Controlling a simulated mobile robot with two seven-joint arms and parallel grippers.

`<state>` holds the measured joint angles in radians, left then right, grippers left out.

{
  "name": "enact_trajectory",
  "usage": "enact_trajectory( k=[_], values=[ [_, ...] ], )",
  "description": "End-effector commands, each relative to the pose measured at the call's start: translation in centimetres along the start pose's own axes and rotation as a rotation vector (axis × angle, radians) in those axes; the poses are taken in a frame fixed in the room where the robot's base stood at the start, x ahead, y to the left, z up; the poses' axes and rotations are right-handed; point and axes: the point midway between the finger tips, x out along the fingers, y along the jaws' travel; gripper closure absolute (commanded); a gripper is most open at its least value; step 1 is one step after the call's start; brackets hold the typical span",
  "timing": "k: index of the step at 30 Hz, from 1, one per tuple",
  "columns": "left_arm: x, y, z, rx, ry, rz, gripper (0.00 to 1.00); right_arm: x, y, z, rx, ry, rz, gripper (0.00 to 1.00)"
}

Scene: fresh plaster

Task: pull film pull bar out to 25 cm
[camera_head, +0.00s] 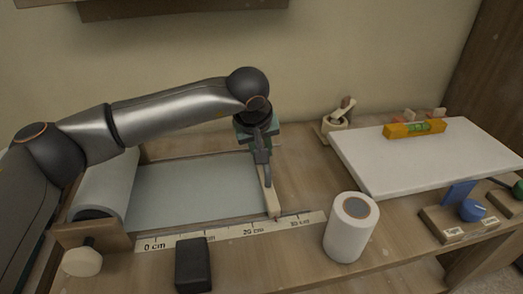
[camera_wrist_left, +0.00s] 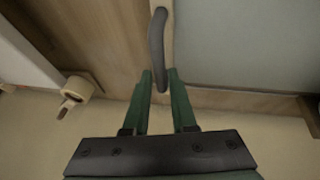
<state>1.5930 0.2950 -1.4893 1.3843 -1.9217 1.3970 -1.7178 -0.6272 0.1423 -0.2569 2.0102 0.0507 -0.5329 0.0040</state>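The film pull bar (camera_head: 271,197) is a pale wooden strip at the right end of the grey film (camera_head: 190,190). Its near end meets the printed scale (camera_head: 232,231) between the 20 cm and 30 cm marks. A dark handle runs along the bar; it shows in the left wrist view (camera_wrist_left: 157,45). My left gripper (camera_head: 262,150) is over the far part of the bar. My right gripper is in neither view.
The film roll (camera_head: 106,186) is at the left, with a round knob (camera_head: 82,262) in front. A black block (camera_head: 193,265) and a white cylinder (camera_head: 350,228) stand near the front edge. A white board (camera_head: 420,160) with an orange level (camera_head: 415,128) lies right.

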Motion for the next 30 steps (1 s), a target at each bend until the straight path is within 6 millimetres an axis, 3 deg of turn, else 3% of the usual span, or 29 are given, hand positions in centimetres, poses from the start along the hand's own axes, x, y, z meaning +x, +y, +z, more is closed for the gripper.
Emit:
enact_trajectory(
  k=[6,17,30],
  values=[
    [0.0,0.0,0.1,0.001,-0.003,-0.001,0.5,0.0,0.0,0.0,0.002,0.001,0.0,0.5],
    [-0.8,0.0,0.1,0.002,-0.003,0.001,0.5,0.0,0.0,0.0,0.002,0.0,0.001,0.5],
    [-9.6,0.0,0.0,0.001,0.0,0.001,0.5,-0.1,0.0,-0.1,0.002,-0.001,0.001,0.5]
  ],
)
